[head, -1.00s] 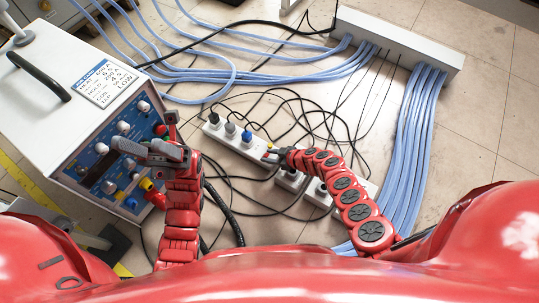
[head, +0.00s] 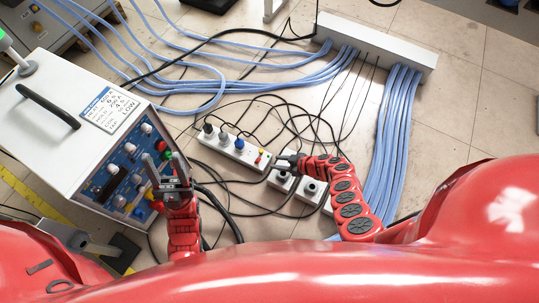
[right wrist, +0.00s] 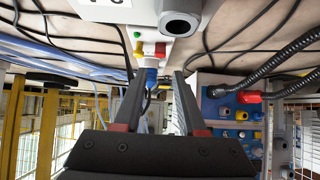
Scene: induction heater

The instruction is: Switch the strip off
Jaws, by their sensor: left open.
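The white power strip (head: 228,151) lies on the floor at the middle of the head view, with black, grey and blue plugs in it. Its red switch (head: 260,158) is at its right end, and the strip end also shows in the right wrist view (right wrist: 150,38) with a red part (right wrist: 160,49). I cannot tell the switch's position. My right gripper (head: 281,159) is just right of the switch, apart from it; its fingers are apart and empty in the right wrist view (right wrist: 157,76). My left gripper (head: 163,172) is open, in front of the heater panel.
The induction heater (head: 100,160) with knobs and a blue panel stands at left. More white sockets (head: 283,181) lie beneath my right arm. Black cables (head: 295,118) tangle behind the strip. Blue hoses (head: 395,150) run from a white manifold (head: 375,45).

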